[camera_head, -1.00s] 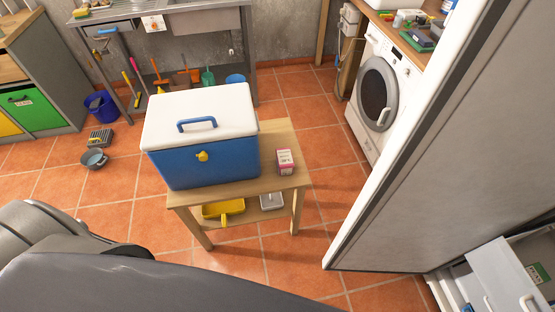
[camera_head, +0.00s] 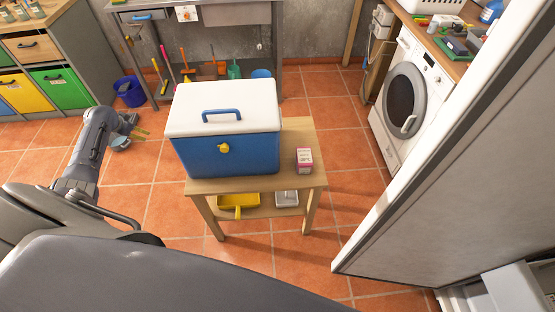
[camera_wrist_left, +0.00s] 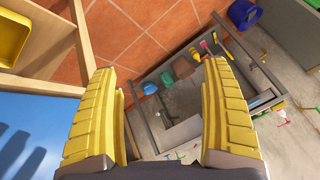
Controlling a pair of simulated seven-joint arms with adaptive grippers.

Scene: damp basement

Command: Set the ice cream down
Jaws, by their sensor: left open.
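A small pink and white carton (camera_head: 304,160), which looks like the ice cream, stands on the right part of the wooden table (camera_head: 312,183), beside the cool box. My left gripper (camera_head: 141,132) is out to the left of the table, over the floor and apart from the carton. In the left wrist view its yellow ribbed fingers (camera_wrist_left: 160,82) are spread with nothing between them. The carton is not visible in that view. My right gripper is not in view.
A blue cool box (camera_head: 225,155) with a closed white lid fills most of the tabletop. A yellow tray (camera_head: 238,201) sits on the lower shelf. A large open door (camera_head: 450,170) stands at right. A washing machine (camera_head: 408,95) is behind. Bare tabletop shows around the carton.

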